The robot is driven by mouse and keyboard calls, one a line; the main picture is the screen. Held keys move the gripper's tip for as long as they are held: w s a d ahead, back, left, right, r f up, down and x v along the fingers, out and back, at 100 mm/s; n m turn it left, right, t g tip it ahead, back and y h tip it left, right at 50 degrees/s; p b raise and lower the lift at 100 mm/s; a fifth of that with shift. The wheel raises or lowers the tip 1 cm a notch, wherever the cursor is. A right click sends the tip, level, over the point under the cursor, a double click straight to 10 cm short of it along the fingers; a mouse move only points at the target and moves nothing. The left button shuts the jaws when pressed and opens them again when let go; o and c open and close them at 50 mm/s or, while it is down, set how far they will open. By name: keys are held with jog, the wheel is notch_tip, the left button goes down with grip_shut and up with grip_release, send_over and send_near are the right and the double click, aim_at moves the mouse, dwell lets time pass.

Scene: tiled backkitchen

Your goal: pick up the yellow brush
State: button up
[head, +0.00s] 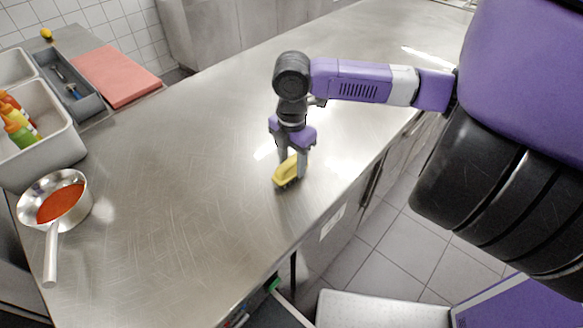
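The yellow brush (285,174) lies on the steel counter (200,200), near the counter's front edge, with its dark bristle side low. My gripper (292,172) points straight down over it. One finger is behind the brush and the other is at its right end, so the brush lies between or right beside the fingers. The fingers stand apart. I cannot tell whether they press on the brush. Part of the brush is hidden behind the right finger.
A pan of red sauce (60,202) stands at the left, its handle (51,255) toward the front. Behind it are a container of bottles (50,150), a grey tray (88,105) and a red cutting board (116,76). The counter around the brush is clear.

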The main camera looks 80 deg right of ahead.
aim_at(292, 159)
grip_shut()
jog(key=shift+r, duration=0.2)
notch_tip(292, 159, up, 20)
jog(key=shift+f+b, duration=0.15)
jog(key=shift+b, duration=0.3)
jog(key=o, duration=0.6)
grip_release()
jog(key=c, duration=0.6)
